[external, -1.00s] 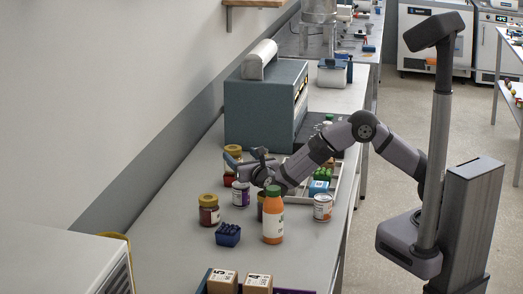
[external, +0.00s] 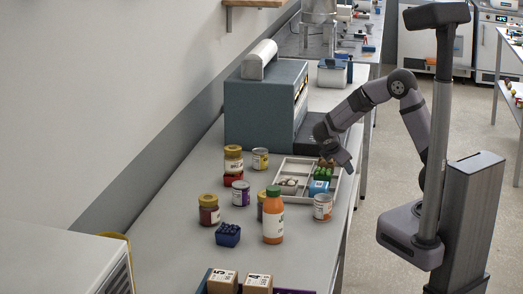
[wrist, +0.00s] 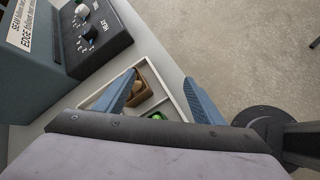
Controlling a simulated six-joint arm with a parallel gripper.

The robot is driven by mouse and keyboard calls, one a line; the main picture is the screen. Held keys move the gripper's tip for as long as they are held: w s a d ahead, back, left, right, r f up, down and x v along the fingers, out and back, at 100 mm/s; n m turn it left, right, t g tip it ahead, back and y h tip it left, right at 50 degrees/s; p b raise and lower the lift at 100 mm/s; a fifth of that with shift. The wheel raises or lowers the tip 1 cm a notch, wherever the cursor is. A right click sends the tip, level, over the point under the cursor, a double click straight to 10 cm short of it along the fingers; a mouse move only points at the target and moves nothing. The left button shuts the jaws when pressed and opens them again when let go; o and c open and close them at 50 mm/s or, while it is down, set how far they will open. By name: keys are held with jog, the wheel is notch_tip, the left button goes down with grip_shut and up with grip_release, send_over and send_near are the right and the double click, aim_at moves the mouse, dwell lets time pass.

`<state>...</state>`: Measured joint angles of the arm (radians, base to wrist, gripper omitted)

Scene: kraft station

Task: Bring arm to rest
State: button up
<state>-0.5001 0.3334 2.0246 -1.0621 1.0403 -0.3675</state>
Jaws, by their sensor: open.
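My gripper (wrist: 165,95) is open, with its two blue fingers spread apart in the wrist view. In the external view my gripper (external: 338,160) hangs above the back right of the white divided tray (external: 285,198), and nothing shows between its fingers. In the wrist view the tray (wrist: 168,72) lies below the fingers, with a brown item (wrist: 140,95) in it beside the left finger. My arm is bent at the elbow, raised over the bench edge.
An orange bottle (external: 273,222), a white-labelled can (external: 323,207), several jars and a blue berry punnet (external: 228,235) stand in front and left of the tray. A blue-grey machine (external: 262,105) stands behind. Free floor (external: 385,140) lies right of the bench.

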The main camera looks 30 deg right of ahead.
jog(key=s+d+f+m+g+y+p, duration=0.1)
jog(key=s+m+g+y+p, duration=0.3)
jog(key=s+m, duration=1.4)
jog(key=s+f+g+y, duration=0.1)
jog(key=s+y, duration=0.1)
jog(key=y, duration=0.2)
jog(key=shift+s+d+p, duration=0.35)
jog(key=shift+s+d, duration=0.05)
